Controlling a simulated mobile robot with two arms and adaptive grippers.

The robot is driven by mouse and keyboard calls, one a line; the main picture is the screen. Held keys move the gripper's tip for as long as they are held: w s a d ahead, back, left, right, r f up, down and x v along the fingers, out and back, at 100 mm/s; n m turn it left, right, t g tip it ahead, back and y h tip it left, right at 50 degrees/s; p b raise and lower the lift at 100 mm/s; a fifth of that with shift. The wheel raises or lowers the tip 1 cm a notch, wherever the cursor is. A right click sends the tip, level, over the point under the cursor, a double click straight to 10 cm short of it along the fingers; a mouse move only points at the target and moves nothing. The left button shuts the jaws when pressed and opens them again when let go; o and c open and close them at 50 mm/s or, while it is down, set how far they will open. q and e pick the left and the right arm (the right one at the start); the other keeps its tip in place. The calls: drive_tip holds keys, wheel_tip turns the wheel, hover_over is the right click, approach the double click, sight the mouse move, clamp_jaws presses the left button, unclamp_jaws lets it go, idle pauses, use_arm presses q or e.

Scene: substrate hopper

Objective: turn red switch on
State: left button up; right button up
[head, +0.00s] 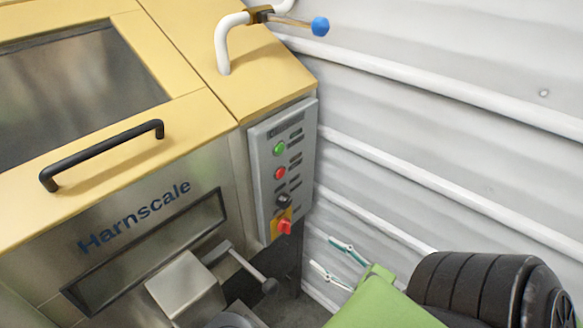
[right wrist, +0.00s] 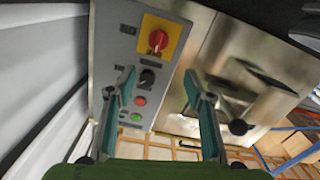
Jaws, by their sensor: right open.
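The red switch (head: 285,226) is a rotary knob on a yellow plate at the bottom of the grey control panel (head: 256,150), on the side of the machine. In the right wrist view the panel appears the other way up, with the red switch (right wrist: 158,41) at the top. My right gripper (head: 335,262) is open and empty, below and to the right of the switch in the head view, apart from it. In the right wrist view its two fingers (right wrist: 159,80) point toward the panel, with the switch beyond their tips. My left gripper is not in view.
The panel also carries a black knob (head: 283,201), a red button (head: 280,173) and a green button (head: 279,149). A metal lever (head: 252,270) sticks out below the panel. A white ribbed wall (head: 440,120) stands close on the right. A blue-knobbed valve handle (head: 320,26) is above.

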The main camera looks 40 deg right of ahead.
sight(290, 229)
drive_tip(key=w, duration=0.9)
drive_tip(key=w+f+p, duration=0.1)
drive_tip(key=w, duration=0.4)
drive_tip(key=shift+w+a+f, duration=0.1)
drive_tip(key=shift+w+a, duration=0.1)
drive_tip(key=c, duration=1.1)
